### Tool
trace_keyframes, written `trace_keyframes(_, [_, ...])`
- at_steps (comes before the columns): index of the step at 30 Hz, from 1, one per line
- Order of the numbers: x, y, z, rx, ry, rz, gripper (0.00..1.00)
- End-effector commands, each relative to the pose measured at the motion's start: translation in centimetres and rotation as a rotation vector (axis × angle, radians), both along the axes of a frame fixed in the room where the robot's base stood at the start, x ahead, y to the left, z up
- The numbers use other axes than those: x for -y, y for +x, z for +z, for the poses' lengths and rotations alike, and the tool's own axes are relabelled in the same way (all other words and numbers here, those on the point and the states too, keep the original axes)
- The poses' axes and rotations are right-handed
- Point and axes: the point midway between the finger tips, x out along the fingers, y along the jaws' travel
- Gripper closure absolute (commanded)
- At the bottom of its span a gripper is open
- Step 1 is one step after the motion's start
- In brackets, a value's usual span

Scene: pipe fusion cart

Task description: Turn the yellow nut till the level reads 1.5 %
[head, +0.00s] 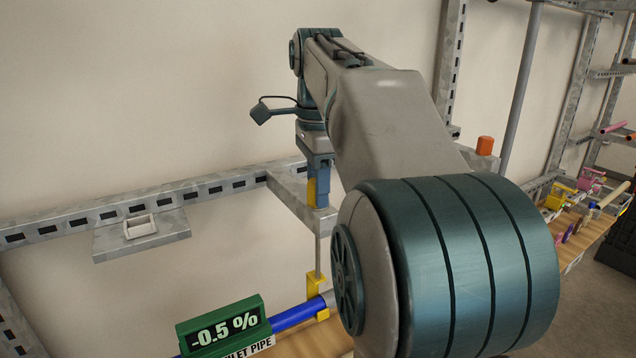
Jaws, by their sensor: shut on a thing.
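The green level (222,327) sits at the bottom of the view, above the blue pipe (297,315). Its display reads -0.5 %. A yellow clamp (315,286) holds the pipe and hangs from a thin upright rod (318,253). My gripper (319,199) points down at the top of this rod, by a grey wall bracket. It is shut on the yellow nut (311,191), which shows as a yellow strip at the left of the blue fingers. The fingers hide the rest of the nut.
An orange cylinder (485,146) stands behind my arm. A wooden bench (583,240) with coloured parts is at right. My arm covers the middle.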

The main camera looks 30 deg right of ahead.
Motion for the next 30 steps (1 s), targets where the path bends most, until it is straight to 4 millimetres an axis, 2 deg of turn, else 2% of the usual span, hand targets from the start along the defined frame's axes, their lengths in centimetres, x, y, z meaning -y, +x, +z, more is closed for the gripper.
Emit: trace_keyframes(30, [-0.06, 0.07, 0.21, 0.001, 0.001, 0.932, 0.93])
